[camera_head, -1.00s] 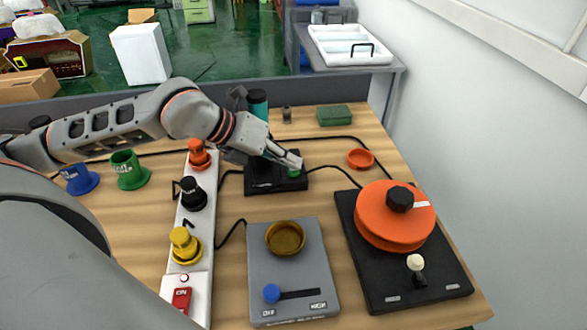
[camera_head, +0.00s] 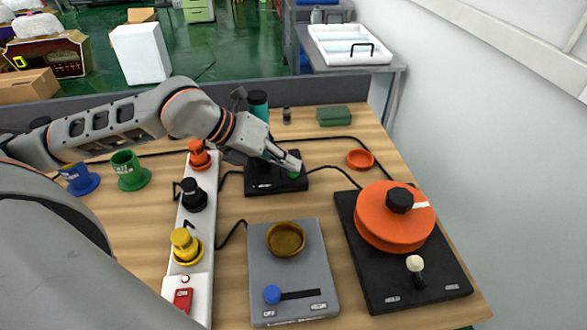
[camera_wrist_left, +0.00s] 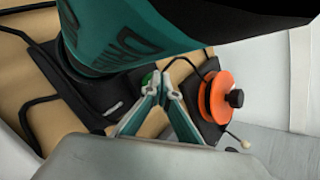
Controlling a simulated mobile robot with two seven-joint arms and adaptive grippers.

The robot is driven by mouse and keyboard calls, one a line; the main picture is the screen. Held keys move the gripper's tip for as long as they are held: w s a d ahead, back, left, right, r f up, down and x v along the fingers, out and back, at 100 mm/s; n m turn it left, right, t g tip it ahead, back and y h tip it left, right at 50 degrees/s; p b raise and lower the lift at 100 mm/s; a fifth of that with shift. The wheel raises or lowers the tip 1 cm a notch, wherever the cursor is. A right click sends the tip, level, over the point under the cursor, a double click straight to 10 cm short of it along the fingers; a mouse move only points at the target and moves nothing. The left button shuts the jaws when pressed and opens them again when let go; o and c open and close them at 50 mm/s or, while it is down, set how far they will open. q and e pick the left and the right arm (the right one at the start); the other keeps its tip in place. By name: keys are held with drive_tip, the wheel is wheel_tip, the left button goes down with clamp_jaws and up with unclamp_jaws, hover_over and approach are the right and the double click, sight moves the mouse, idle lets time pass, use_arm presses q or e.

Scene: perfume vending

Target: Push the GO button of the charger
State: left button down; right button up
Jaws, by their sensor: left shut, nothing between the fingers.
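The charger (camera_head: 262,188) is a black base on the wooden table, with a dark and teal device (camera_head: 257,101) standing at its back, partly hidden by my arm. A green button (camera_head: 294,174) is at the base's right end. My left gripper (camera_head: 298,164) is shut and empty, with its fingertips right at the green button and partly covering it. In the left wrist view the fingertips (camera_wrist_left: 161,77) meet beside the green button (camera_wrist_left: 147,80), and the teal body (camera_wrist_left: 125,35) looms above. I cannot tell whether the fingertips touch the button. My right gripper is not in view.
A white power strip (camera_head: 205,228) with orange, black and yellow plugs lies left of a grey scale-like device (camera_head: 297,302). A black device with an orange disc (camera_head: 395,217) is at right. A green box (camera_head: 334,116) and an orange dish (camera_head: 360,159) lie behind. Black cables cross the table.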

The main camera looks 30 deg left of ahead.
sight(290, 172)
use_arm(q)
drive_tip(key=shift+w+r, duration=0.1)
drive_tip(key=shift+r, duration=0.45)
drive_tip(key=shift+r+p, duration=1.4)
drive_tip(key=shift+r, duration=0.85)
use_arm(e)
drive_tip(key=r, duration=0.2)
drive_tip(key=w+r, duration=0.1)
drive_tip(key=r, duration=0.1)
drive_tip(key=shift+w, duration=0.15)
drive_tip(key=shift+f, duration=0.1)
